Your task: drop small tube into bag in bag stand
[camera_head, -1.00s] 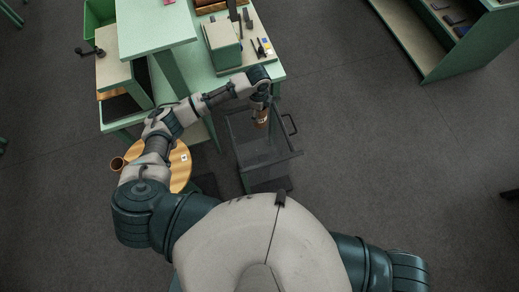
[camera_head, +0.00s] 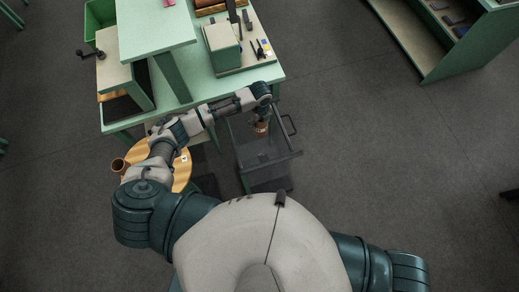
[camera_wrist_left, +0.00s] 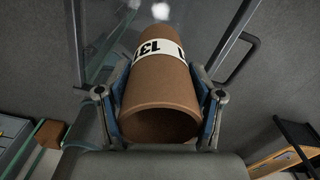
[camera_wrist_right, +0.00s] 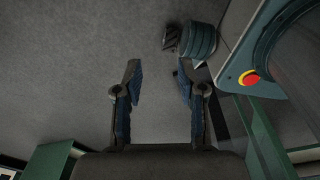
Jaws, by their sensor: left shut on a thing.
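A small brown tube (camera_wrist_left: 160,85) with a white label band marked with dark digits is in the left wrist view. My left gripper (camera_wrist_left: 160,95) is shut on it, one finger on each side. In the head view the tube (camera_head: 261,129) hangs below my left wrist, inside the outline of the dark see-through bag in its stand (camera_head: 262,160). Whether it is below the rim I cannot tell. Clear bag or stand walls (camera_wrist_left: 98,40) show behind the tube in the left wrist view. My right gripper (camera_wrist_right: 160,85) is open and empty, over grey floor.
A green workbench (camera_head: 243,84) with blocks and tools stands beyond the bag stand. A round wooden top (camera_head: 181,172) with another brown tube (camera_head: 118,164) is at left. A shelf (camera_head: 440,45) stands at upper right.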

